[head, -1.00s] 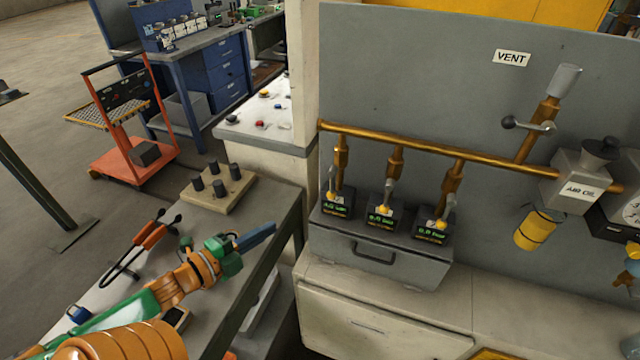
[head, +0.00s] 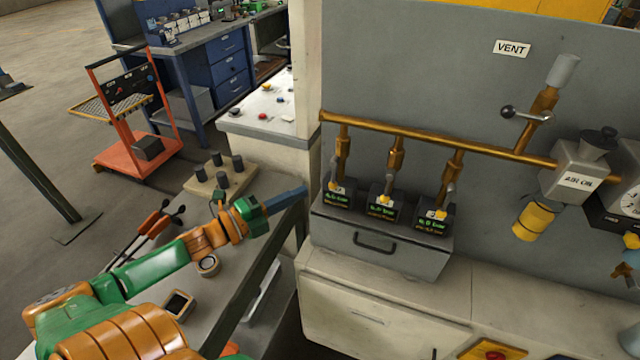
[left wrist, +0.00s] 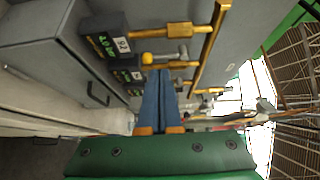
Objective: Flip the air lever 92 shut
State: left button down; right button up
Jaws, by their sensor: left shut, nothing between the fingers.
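The box labelled 92 (left wrist: 104,42), with a green-lit display, is the nearest of three in the left wrist view. It appears to be the leftmost box (head: 338,198) in the head view. Above it is a brass valve (head: 342,146) with a small grey lever (head: 334,169); in the wrist view the grey lever (left wrist: 182,52) lies by a yellow knob (left wrist: 147,58). My left gripper (head: 302,191) is shut and empty, its blue fingers (left wrist: 160,72) pointing at the valve row. In the head view its tips are left of the leftmost box, apart from it.
Two similar valve boxes (head: 384,208) (head: 434,219) stand to the right on a grey drawer unit (head: 345,240). A brass pipe (head: 420,139) runs above. A white pillar (head: 305,100) is close behind the gripper. The bench holds a peg block (head: 205,190) and tongs (head: 152,225).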

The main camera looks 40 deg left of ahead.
aim_at(333, 175)
pick_arm(q)
jog(key=x, duration=0.6)
jog(key=shift+w, duration=0.2)
jog(key=shift+d, duration=0.1)
jog(key=shift+d+f+n, duration=0.1)
jog(key=shift+n, duration=0.2)
